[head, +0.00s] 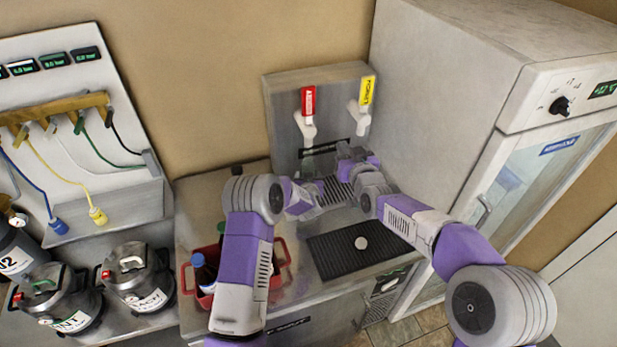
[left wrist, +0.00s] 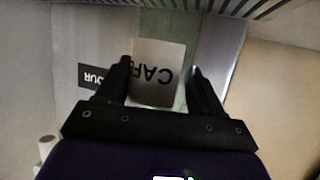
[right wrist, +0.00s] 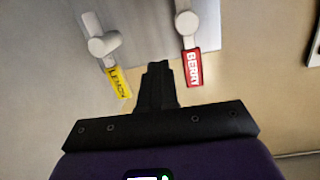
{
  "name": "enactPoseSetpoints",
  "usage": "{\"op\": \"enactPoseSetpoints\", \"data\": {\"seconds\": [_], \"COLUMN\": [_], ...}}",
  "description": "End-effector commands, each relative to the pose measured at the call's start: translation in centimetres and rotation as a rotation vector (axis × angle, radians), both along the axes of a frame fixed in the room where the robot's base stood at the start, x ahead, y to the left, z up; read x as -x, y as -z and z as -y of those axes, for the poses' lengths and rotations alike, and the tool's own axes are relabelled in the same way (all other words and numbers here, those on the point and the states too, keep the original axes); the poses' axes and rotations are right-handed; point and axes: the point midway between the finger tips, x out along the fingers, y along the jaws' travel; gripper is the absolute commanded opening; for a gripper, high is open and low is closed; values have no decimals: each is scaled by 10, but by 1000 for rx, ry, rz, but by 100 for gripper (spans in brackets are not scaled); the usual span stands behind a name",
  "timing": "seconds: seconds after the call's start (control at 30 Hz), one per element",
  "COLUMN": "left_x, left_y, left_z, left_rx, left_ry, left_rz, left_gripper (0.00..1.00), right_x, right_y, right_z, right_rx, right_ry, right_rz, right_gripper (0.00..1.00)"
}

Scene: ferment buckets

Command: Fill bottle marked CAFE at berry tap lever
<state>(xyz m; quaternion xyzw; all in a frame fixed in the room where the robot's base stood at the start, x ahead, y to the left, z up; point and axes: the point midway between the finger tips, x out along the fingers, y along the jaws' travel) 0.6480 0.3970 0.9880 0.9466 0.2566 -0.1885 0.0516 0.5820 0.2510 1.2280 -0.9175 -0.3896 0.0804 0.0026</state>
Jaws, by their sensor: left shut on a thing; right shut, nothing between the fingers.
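The tap panel at the back has a red BERRY lever (head: 308,101) over a white tap and a yellow LEMON lever (head: 367,91) beside it. In the right wrist view the BERRY lever (right wrist: 193,68) is on the right and the LEMON lever (right wrist: 119,84) on the left. My right gripper (right wrist: 158,72) is shut and empty, apart from both levers. My left gripper (left wrist: 160,85) is shut on the bottle marked CAFE (left wrist: 157,72), its label upside down in that view. In the head view this bottle is hard to make out near the left gripper (head: 318,188), below the taps.
A red crate (head: 187,279) with bottles stands at the counter's left. A fridge (head: 450,90) closes off the right. Labelled kegs (head: 138,275) stand at the left.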

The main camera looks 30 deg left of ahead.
Motion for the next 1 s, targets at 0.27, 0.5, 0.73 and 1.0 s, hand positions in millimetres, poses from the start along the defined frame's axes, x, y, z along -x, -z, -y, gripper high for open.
{"op": "enactPoseSetpoints", "data": {"seconds": [0.27,0.5,0.73,1.0], "left_x": [0,0,0,0], "left_y": [-1,-1,-1,-1], "left_z": [0,0,0,0], "left_rx": [-1,-1,-1,-1], "left_ry": [0,0,0,0], "left_rz": [2,2,2,2], "left_gripper": [22,22,22,22], "right_x": [18,16,-1,-18], "right_y": [-70,-79,-78,-78], "right_z": [-39,-51,-70,-89], "right_rx": [-54,-63,-63,-63], "right_ry": [-54,-62,-62,-61], "right_rz": [132,150,150,148], "right_gripper": [0,0,0,0]}}
